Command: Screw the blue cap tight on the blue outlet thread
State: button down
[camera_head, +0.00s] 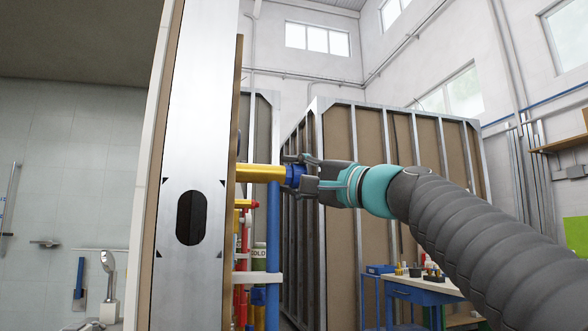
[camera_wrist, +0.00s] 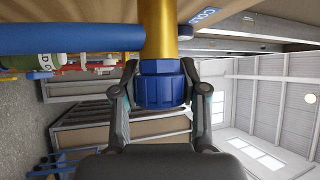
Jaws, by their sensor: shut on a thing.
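The blue cap (camera_wrist: 162,88) sits at the end of a brass-yellow pipe stub in the wrist view, in line with it. It also shows in the head view (camera_head: 294,175), at the end of the yellow stub (camera_head: 262,173) that sticks out from the wall frame. My gripper (camera_wrist: 163,92) is shut on the cap, with one finger on each side of it. In the head view my gripper (camera_head: 302,176) reaches in from the right. The blue thread is not clearly seen; the cap appears to cover it, and how tight it sits cannot be told.
A blue pipe (camera_head: 273,235) runs upright just below the stub. Red and yellow pipes (camera_head: 243,215) stand close behind the metal wall stud (camera_head: 195,120). A blue workbench (camera_head: 420,291) with small items stands lower right. The space right of the stub holds my arm.

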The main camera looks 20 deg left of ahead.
jog(key=shift+m+h+p, duration=0.5)
jog(key=shift+h+p, duration=0.1)
jog(key=shift+p, duration=0.6)
jog(key=shift+f, duration=0.1)
jog(key=shift+w+a+m+g+h, duration=0.1)
jog(key=shift+m+g+h, duration=0.3)
jog(key=shift+m+h, duration=0.55)
jog(key=c, duration=0.5)
grip_release()
jog(key=shift+h, duration=0.25)
jog(key=v, duration=1.2)
jog(key=shift+n, duration=0.25)
